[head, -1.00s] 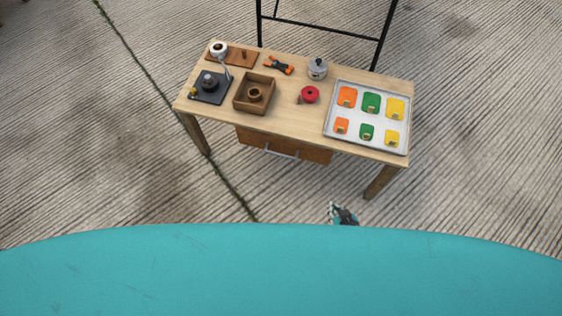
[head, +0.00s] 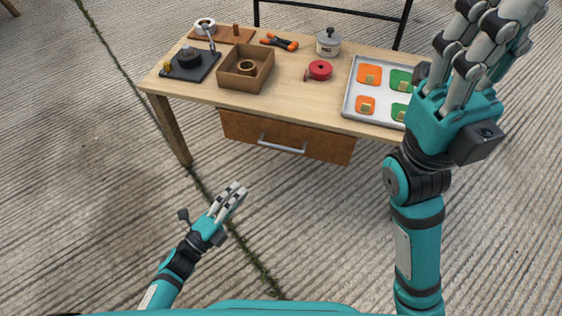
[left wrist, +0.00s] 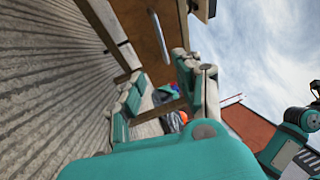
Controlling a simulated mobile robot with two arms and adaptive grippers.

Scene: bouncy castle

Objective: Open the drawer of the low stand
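The low stand (head: 205,94) is a light wooden table with a brown drawer (head: 325,148) under its front edge. The drawer front looks flush, with a silver bar handle (head: 282,146). In the left wrist view the drawer front (left wrist: 138,30) and handle (left wrist: 158,36) show at the top. My left gripper (head: 234,194) is open and empty, in front of and below the drawer, apart from the handle. My right gripper (head: 480,55) is raised close to the head camera, open and empty, and hides the stand's right end.
On the stand are a brown open box (head: 228,79), a black plate (head: 207,68), a red round item (head: 319,70), a grey pot (head: 327,43) and a metal tray (head: 349,104) with coloured pieces. The ribbed floor before the drawer is clear.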

